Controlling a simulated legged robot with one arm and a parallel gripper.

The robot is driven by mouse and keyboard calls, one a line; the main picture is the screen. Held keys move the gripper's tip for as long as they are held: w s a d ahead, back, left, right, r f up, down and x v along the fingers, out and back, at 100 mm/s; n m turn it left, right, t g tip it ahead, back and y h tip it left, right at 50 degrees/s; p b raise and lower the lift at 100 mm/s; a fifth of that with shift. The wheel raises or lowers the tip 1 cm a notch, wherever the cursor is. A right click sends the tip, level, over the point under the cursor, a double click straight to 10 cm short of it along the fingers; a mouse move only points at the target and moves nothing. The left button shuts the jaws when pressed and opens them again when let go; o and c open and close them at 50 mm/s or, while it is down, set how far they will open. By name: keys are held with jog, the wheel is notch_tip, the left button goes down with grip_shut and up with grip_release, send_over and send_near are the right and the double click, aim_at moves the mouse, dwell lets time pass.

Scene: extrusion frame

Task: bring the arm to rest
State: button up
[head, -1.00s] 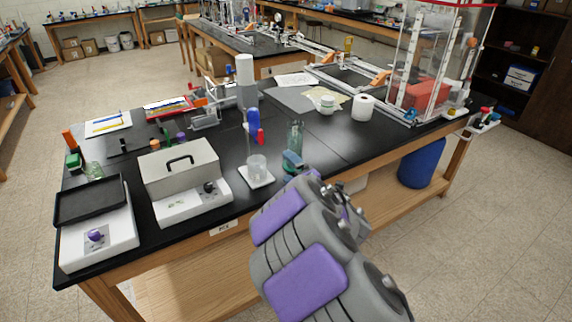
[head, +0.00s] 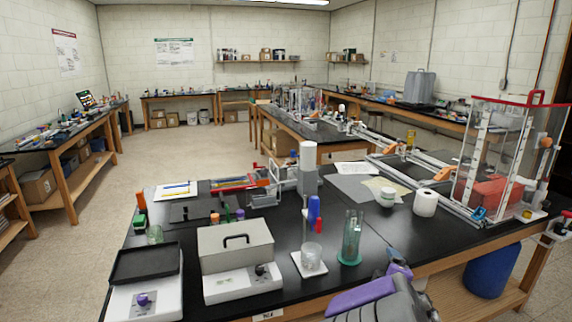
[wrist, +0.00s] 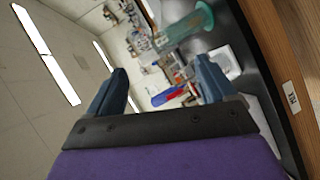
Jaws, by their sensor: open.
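My gripper (wrist: 160,68) is open in the wrist view. Its two blue fingers stand apart with nothing held between them. The wrist view is tilted, and the bench edge runs down its right side. In the head view my grey and purple arm shows at the bottom, right of centre, at the bench's front edge. The gripper is small and partly hidden by the arm there. A green-based glass cylinder (head: 351,240) stands on the bench near the arm, and also shows beyond the fingers in the wrist view (wrist: 188,24).
The black bench (head: 380,228) holds a grey-lidded box (head: 236,250), a beaker (head: 311,257) on a white plate, a white roll (head: 425,203) and a clear red-topped enclosure (head: 500,155). A blue barrel (head: 490,270) stands below at right. Open floor lies left of the bench.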

jog(key=s+f+m+g+h, duration=0.25)
jog(key=s+m+g, duration=0.6)
jog(key=s, duration=0.85)
jog(key=s+a+m+g+y, duration=0.2)
jog(key=s+a+g, duration=0.2)
jog(key=s, duration=0.8)
jog(key=s+a+m+g+y, duration=0.2)
jog(key=s+a, duration=0.6)
jog(key=s, duration=0.5)
jog(key=shift+s+g+y, duration=0.3)
jog(key=shift+g+y, duration=0.25)
jog(key=shift+g, duration=0.4)
